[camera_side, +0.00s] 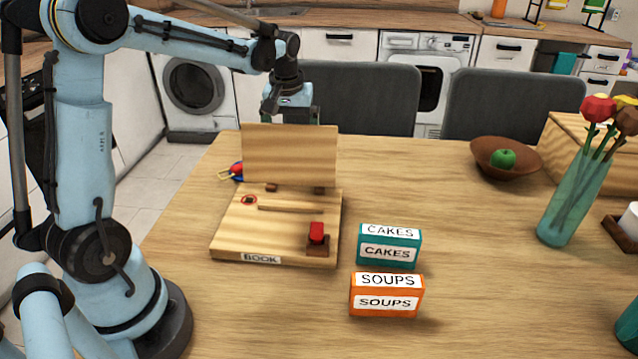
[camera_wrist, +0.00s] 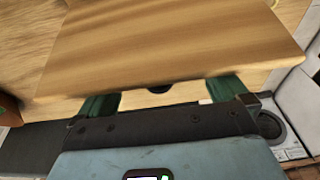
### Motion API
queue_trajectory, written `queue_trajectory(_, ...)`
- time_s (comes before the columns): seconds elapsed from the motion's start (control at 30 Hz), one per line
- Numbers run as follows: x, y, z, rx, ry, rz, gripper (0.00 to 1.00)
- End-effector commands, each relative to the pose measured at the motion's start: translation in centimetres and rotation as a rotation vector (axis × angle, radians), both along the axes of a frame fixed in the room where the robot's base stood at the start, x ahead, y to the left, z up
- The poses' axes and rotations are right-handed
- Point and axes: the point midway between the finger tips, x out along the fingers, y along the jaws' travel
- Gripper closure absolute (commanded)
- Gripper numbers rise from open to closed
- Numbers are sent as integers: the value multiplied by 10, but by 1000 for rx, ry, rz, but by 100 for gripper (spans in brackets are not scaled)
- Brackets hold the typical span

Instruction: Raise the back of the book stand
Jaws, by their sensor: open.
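The wooden book stand (camera_side: 232,236) lies on the table, its base labelled BOOK. Its back panel (camera_side: 290,156) stands up steeply at the base's far side; its exact tilt is hard to tell. The base carries a thin wooden strip, a small red block (camera_side: 316,233) and a red ring mark. My gripper (camera_side: 290,108) is behind the panel's top edge, its fingertips hidden by the panel. In the wrist view the panel (camera_wrist: 170,45) fills the upper middle, and the green fingers of my gripper (camera_wrist: 165,95) are spread wide at its edge. I cannot tell whether they touch it.
A teal CAKES box (camera_side: 389,246) and an orange SOUPS box (camera_side: 386,294) stand right of the base. A brown bowl (camera_side: 483,155) with a green apple and a teal vase (camera_side: 572,205) are farther right. Dark chairs (camera_side: 368,98) stand behind the table. The table's middle right is clear.

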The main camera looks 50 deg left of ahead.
Motion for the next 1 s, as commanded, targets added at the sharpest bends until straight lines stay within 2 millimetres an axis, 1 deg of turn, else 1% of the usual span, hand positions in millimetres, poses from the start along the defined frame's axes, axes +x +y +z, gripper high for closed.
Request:
queue_trajectory(0.37,0,0,2,0,0,0,0)
queue_trajectory(1.0,3,3,42,0,0,0,0)
